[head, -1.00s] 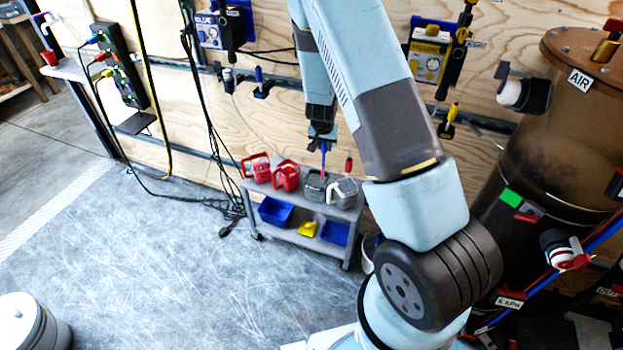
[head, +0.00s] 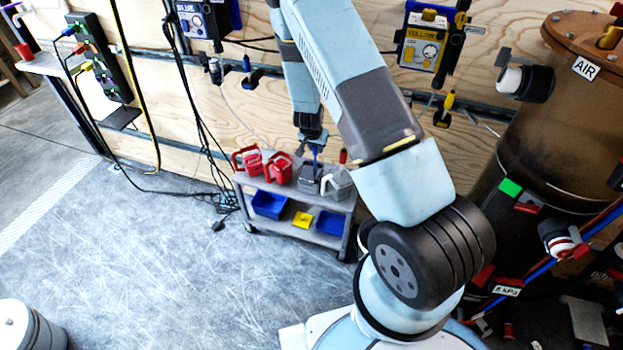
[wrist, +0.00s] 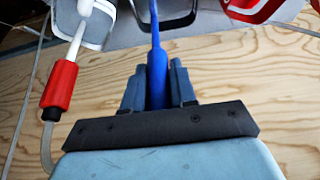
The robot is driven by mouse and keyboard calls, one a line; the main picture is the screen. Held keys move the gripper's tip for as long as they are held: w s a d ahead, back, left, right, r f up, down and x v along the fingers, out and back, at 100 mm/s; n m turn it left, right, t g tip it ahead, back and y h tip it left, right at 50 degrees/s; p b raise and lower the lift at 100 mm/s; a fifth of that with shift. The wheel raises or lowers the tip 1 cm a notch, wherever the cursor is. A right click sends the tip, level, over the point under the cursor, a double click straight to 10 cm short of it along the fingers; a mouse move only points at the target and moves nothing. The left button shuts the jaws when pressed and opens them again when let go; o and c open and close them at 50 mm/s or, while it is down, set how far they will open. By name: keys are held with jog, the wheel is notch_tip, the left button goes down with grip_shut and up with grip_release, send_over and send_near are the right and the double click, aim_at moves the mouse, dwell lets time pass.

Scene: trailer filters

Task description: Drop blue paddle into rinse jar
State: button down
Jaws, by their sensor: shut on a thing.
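My gripper (head: 313,146) is above the cart, its fingers shut around the upper shaft of the blue paddle (head: 316,160). The wrist view shows the blue shaft (wrist: 157,75) upright between the two fingertips (wrist: 157,85). The paddle points down at a dark grey jar (head: 307,182) on the cart's top shelf; its lower end is hidden, apparently inside the jar's mouth. A lighter grey jar with a white handle (head: 340,186) stands just right of it. I cannot tell by label which is the rinse jar.
Two red jugs (head: 248,161) (head: 279,169) stand left of the jars on the grey cart (head: 295,190). Blue bins (head: 269,205) and a yellow item (head: 303,219) are on the lower shelf. A plywood wall is behind. A red-sleeved item (wrist: 60,85) hangs close by in the wrist view.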

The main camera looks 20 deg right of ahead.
jog(key=shift+f, duration=1.05)
jog(key=c, duration=0.8)
grip_release()
jog(key=v, duration=1.3)
jog(key=shift+s+a+r, duration=0.1)
jog(key=shift+s+r, duration=0.1)
jog(key=shift+r, duration=0.05)
